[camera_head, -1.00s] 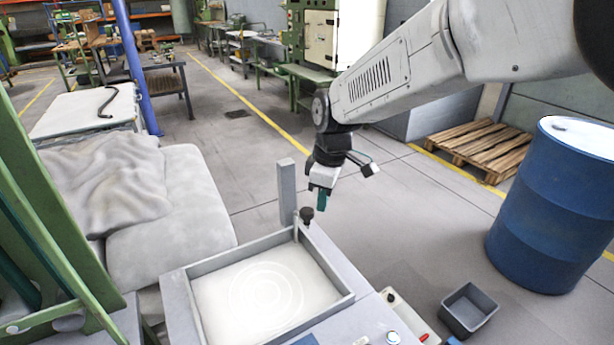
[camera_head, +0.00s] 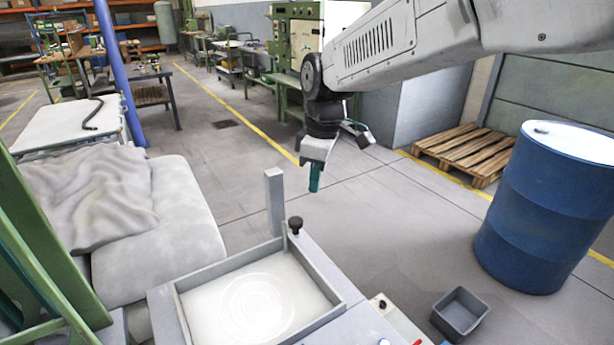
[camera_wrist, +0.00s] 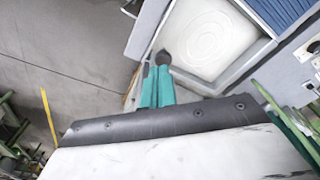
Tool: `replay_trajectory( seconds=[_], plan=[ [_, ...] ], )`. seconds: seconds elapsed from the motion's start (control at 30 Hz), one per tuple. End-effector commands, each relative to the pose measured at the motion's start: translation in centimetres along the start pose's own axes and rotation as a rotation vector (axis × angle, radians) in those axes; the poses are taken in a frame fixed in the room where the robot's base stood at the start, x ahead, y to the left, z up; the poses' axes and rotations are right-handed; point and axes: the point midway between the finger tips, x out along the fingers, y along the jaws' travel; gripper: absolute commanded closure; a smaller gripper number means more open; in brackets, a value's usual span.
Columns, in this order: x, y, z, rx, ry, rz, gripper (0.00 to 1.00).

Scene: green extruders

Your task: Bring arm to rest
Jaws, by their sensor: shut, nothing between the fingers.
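My gripper (camera_head: 315,178) hangs from the end of my raised arm, pointing down, in the middle of the head view. Its teal fingers are together with nothing between them. It is above and just behind the grey-framed tray machine (camera_head: 160,310), apart from it. In the wrist view the two teal fingers (camera_wrist: 157,88) lie side by side, and the black knob (camera_wrist: 163,57) at the tray's corner shows just past their tips.
The tray machine has an upright grey post (camera_head: 274,200) and a black knob (camera_head: 295,224). A blue drum (camera_head: 535,215) and a small grey bin (camera_head: 460,313) stand at right, a wooden pallet (camera_head: 470,150) behind. A cloth-covered pad (camera_head: 180,215) is at left. Floor between is clear.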

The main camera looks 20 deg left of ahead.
Motion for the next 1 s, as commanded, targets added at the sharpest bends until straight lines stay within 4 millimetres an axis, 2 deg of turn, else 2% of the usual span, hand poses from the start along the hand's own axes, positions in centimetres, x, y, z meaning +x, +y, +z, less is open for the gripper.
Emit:
replay_trajectory(
  seconds=[0.23,0.37,0.67,0.8,1.0],
  plan=[
    [0.0,-0.1,0.1,0.068,-0.005,-0.004,1.0],
    [2.0,-2.5,2.7,0.223,-0.071,-0.054,1.0],
    [-1.8,-7.6,14.9,0.645,-0.14,-0.058,1.0],
    [-3.8,-10.7,21.3,0.848,-0.149,-0.041,1.0],
    [-5.5,-16.0,29.1,1.115,-0.143,-0.009,1.0]
  ],
)
